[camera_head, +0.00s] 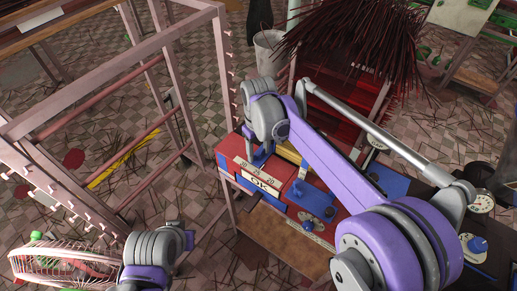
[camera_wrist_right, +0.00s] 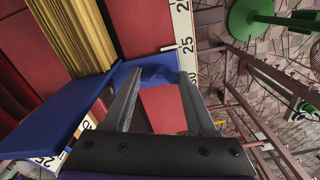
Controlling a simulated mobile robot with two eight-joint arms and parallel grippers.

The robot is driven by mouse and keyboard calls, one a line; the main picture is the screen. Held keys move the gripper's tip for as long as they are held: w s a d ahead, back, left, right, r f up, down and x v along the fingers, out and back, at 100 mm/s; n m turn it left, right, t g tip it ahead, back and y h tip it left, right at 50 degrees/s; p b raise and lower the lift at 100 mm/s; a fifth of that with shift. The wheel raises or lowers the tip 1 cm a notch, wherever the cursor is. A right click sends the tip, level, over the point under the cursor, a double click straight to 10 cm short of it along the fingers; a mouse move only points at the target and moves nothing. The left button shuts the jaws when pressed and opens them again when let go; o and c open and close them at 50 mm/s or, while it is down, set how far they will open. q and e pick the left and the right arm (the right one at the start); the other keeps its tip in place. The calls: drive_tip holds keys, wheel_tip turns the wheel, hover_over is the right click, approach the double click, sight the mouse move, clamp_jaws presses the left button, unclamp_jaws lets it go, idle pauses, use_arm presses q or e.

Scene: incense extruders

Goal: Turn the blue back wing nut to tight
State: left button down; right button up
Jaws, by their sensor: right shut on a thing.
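My right gripper (camera_head: 262,157) points down at the back end of the red extruder bed (camera_head: 280,168). In the right wrist view its two fingers (camera_wrist_right: 163,80) stand on either side of a blue piece (camera_wrist_right: 158,74), which looks like the blue back wing nut. The fingers are shut on it; their tips partly cover it, so its exact angle is hard to tell. In the head view the nut is hidden by the gripper. My left wrist shows at the bottom left of the head view, but its fingers are out of frame.
A number scale (camera_wrist_right: 187,47) runs beside the nut. Yellow sticks (camera_wrist_right: 72,35) lie close by on the bed. Blue fittings (camera_head: 313,199) sit further along the extruder. A pink rack (camera_head: 221,60) stands left of it.

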sight(259, 152)
drive_tip(key=m, duration=0.7)
drive_tip(key=shift+p, duration=0.35)
drive_tip(key=m, duration=0.7)
idle(0.3)
drive_tip(key=o, duration=1.4)
drive_tip(key=shift+c, duration=0.2)
drive_tip(key=shift+r, duration=0.1)
wheel_tip(259, 152, up, 11)
drive_tip(key=p, duration=0.1)
